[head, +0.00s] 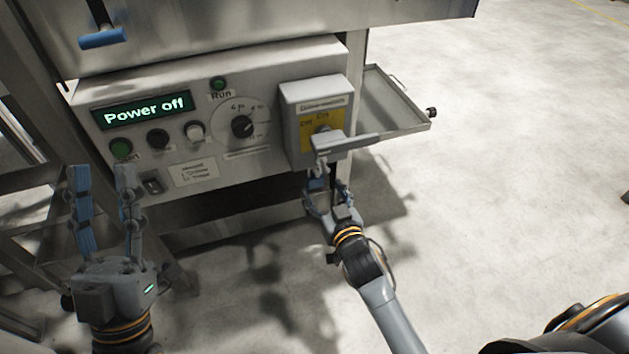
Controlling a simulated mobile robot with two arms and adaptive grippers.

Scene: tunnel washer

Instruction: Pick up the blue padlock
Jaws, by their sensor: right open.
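The blue padlock (316,184) seems to hang by a grey shackle below the grey switch handle of the disconnect box (299,97). It is small and partly hidden, and its blue is hard to tell from the blue finger pads. My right gripper (319,190) is open just below the handle, with its fingers around or right beside the padlock. I cannot tell whether they touch it. My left gripper (104,190) is open and empty, in front of the lower left of the control panel (180,135).
The panel has a "Power off" display (147,109), buttons and a rotary dial (242,126). A metal tray (395,105) sticks out at the right of the box. A blue-handled lever (102,38) is at the upper left. The floor at the right is clear.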

